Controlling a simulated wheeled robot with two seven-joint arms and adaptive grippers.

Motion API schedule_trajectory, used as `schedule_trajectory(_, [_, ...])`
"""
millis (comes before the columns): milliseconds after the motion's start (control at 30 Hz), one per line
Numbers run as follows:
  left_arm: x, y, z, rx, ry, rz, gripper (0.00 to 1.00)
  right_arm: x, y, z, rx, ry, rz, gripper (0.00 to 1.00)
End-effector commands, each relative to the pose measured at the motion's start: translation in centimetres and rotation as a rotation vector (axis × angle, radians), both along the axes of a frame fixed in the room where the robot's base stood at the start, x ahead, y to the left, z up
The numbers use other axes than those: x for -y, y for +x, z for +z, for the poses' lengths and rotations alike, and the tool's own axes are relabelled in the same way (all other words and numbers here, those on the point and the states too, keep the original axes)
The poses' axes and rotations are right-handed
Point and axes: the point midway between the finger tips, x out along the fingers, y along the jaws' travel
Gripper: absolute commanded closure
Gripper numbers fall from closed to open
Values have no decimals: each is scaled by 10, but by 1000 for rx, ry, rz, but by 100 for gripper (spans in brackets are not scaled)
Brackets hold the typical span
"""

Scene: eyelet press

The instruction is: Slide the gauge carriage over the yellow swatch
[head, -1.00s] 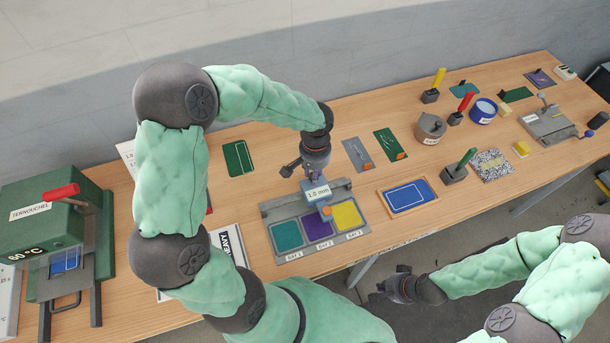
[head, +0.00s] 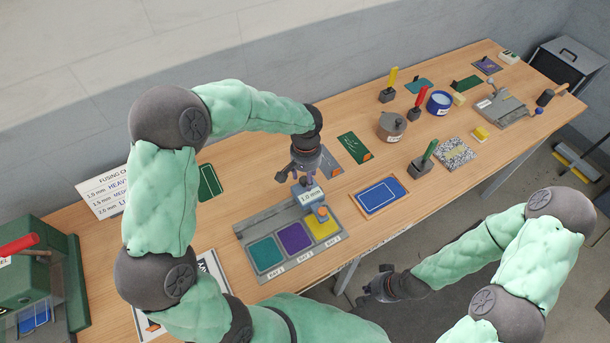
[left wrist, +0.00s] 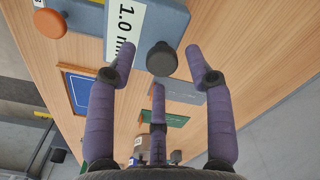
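The gauge carriage (head: 309,197), a blue-grey block labelled 1.0 mm with an orange knob, sits on a grey rail tray (head: 245,233). Its front reaches over the back of the yellow swatch (head: 325,229) at the tray's right. The purple swatch (head: 295,238) and teal swatch (head: 265,253) lie uncovered to its left. My left gripper (head: 301,185) is just behind and above the carriage. The left wrist view shows its fingers (left wrist: 158,72) spread around the carriage's black knob (left wrist: 162,58), with gaps visible. My right gripper (head: 372,287) hangs open and empty beyond the table's front edge.
A blue framed panel (head: 381,195) lies right of the tray. A green-handled stamp (head: 423,160) and a brown pot (head: 392,125) stand further right. A green press (head: 40,275) with a red handle is at the left.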

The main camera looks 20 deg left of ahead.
Motion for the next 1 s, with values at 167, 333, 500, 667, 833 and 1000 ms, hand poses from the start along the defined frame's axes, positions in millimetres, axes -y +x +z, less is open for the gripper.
schedule_trajectory(167, [0, 0, 2, -1, 1, 0, 48, 0, 0, 0, 0, 0, 0, 100])
schedule_trajectory(333, [0, 0, 19, 2, 1, 0, 48, 0, 0, 0, 0, 0, 0, 100])
schedule_trajectory(500, [0, 1, 52, 3, 0, 0, 48, 0, 0, 0, 0, 0, 0, 100])
schedule_trajectory(667, [1, 1, 83, 2, 0, -1, 48, 0, 0, 0, 0, 0, 0, 100])
schedule_trajectory(833, [1, 1, 107, 1, 1, -2, 48, 0, 0, 0, 0, 0, 0, 100])
schedule_trajectory(1000, [1, 0, 118, 0, 0, 0, 48, 0, 0, 0, 0, 0, 0, 100])
